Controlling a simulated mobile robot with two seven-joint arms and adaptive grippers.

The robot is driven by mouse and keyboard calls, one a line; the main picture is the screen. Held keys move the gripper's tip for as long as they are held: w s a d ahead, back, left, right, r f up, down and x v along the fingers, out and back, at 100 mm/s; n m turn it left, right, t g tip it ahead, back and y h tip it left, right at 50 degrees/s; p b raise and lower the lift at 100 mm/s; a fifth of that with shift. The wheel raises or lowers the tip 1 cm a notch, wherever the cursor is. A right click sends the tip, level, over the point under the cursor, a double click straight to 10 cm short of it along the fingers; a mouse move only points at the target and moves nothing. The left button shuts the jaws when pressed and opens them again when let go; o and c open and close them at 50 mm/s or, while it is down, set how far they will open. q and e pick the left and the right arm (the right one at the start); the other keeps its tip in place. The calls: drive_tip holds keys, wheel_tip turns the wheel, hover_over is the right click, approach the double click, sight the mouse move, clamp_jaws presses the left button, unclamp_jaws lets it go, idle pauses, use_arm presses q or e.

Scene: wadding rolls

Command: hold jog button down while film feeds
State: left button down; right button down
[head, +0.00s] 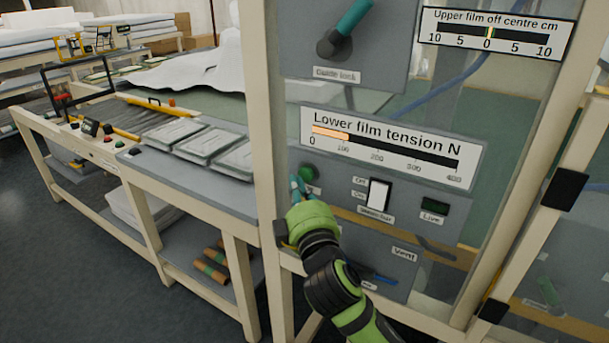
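A round green button (309,173) sits on the grey control panel (335,185) of the machine frame; its label is not visible, so I cannot tell if it is the jog button or pressed. My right arm reaches up from the bottom, and my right gripper (298,190) is just below and left of this button. My green wrist mostly hides the gripper, and contact and finger opening cannot be made out. The lower film tension gauge (390,150) shows an orange bar slightly past 100. The upper film gauge (490,32) has its marker near 0. My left gripper is not in view.
A white rocker switch (379,194) and a dark green "Live" lamp (435,206) are right of the button. A teal-handled guide lock (340,35) is above. Cream posts (262,120) frame the panel. A bench with grey trays (205,143) stands left.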

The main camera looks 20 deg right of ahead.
drive_tip(key=shift+w+d, duration=0.1)
drive_tip(key=shift+d, duration=0.05)
idle(0.7)
drive_tip(key=shift+w+d, duration=0.15)
drive_tip(key=shift+d, duration=0.05)
drive_tip(key=shift+w+d, duration=0.25)
drive_tip(key=shift+d, duration=0.05)
idle(1.6)
drive_tip(key=shift+a+p, duration=0.1)
drive_tip(key=shift+p, duration=0.2)
idle(2.4)
drive_tip(key=shift+s+a, duration=0.55)
drive_tip(key=shift+s+a, duration=0.75)
drive_tip(key=shift+a, duration=0.25)
drive_tip(key=shift+s+a, duration=0.75)
drive_tip(key=shift+a, duration=0.2)
